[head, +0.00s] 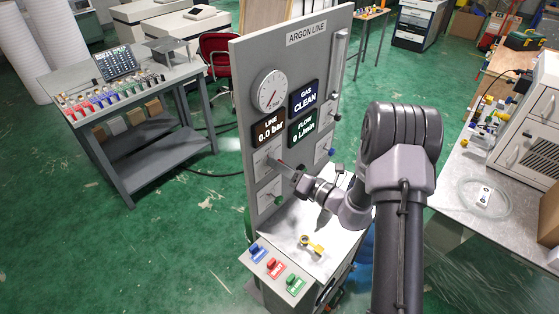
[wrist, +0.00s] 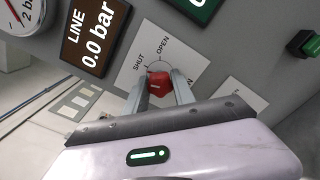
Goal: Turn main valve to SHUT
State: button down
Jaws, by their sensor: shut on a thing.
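The main valve's red knob (wrist: 158,86) sits on a white plate (wrist: 185,58) marked SHUT and OPEN on the grey ARGON LINE panel (head: 307,85). In the wrist view SHUT is at the upper left of the knob and OPEN at the upper right. My gripper (wrist: 158,77) is shut on the knob, one finger on each side. I cannot tell which mark the knob points to. In the head view my gripper (head: 292,174) reaches the panel from the right and mostly hides the knob.
The LINE display (head: 268,129) reads 0.0 bar, FLOW (head: 301,129) reads 0 L/min and GAS (head: 304,97) reads CLEAN. A gauge (head: 270,91) is above. A green knob (wrist: 304,43) is on the panel. A yellow-handled piece (head: 312,245) lies on the ledge below my arm.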

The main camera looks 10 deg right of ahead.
jog(key=shift+m+p, duration=0.9)
jog(key=shift+m, duration=0.6)
jog(key=c, duration=1.1)
grip_release()
jog(key=shift+o, duration=0.2)
jog(key=b+v, duration=0.1)
jog(key=v, duration=1.6)
jog(key=shift+s+d, duration=0.15)
jog(key=shift+s, duration=0.05)
